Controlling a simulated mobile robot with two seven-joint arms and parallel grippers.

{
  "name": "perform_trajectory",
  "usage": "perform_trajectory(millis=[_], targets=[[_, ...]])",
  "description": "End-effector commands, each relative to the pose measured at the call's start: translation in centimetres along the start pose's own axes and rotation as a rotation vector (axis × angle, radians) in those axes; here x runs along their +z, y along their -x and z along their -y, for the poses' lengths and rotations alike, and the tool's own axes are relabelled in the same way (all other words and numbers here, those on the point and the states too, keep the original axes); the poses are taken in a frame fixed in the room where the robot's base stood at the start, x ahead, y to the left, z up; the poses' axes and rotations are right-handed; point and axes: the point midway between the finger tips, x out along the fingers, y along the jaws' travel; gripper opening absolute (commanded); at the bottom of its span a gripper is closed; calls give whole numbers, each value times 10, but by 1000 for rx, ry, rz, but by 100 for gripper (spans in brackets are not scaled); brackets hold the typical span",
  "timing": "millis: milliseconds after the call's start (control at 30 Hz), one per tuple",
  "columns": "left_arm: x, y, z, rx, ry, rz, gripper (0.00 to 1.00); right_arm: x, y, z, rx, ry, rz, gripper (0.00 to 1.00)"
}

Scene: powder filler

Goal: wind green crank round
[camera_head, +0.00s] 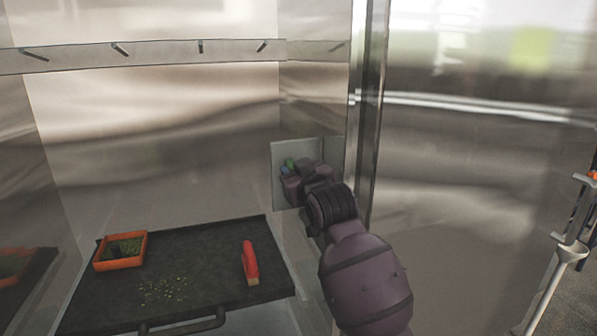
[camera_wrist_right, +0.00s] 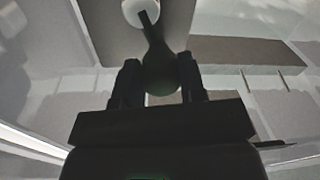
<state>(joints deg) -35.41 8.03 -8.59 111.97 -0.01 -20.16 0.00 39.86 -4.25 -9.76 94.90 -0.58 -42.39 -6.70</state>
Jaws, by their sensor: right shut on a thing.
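The green crank (camera_head: 290,163) is on a square metal plate (camera_head: 284,151) on the right side wall. Only a small green part of it shows in the head view, mostly hidden behind my right gripper (camera_head: 299,181). In the right wrist view, the two fingers of my right gripper (camera_wrist_right: 160,82) are closed on both sides of a rounded, dark crank knob (camera_wrist_right: 158,68). A thin arm runs from the knob up to a pale round hub (camera_wrist_right: 140,12). The crank looks dark in that view. My left gripper is not in view.
Below left is a black tray (camera_head: 190,262) with a front handle (camera_head: 182,327). It bears an orange box (camera_head: 120,264) of green bits, loose yellowish grains and a red object (camera_head: 250,263). A rail with pegs (camera_head: 165,54) crosses above. A vertical metal edge (camera_head: 371,110) stands close to my right arm.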

Motion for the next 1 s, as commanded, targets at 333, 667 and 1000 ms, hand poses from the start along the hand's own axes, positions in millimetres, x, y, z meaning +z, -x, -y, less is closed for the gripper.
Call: perform_trajectory(millis=[333, 667, 1000], targets=[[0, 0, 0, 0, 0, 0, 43, 4, -1, 12, -1, 311, 16, 14], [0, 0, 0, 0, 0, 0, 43, 12, -1, 24, -3, 625, 31, 14], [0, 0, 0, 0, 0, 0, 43, 23, -2, 32, -4, 948, 49, 14]])
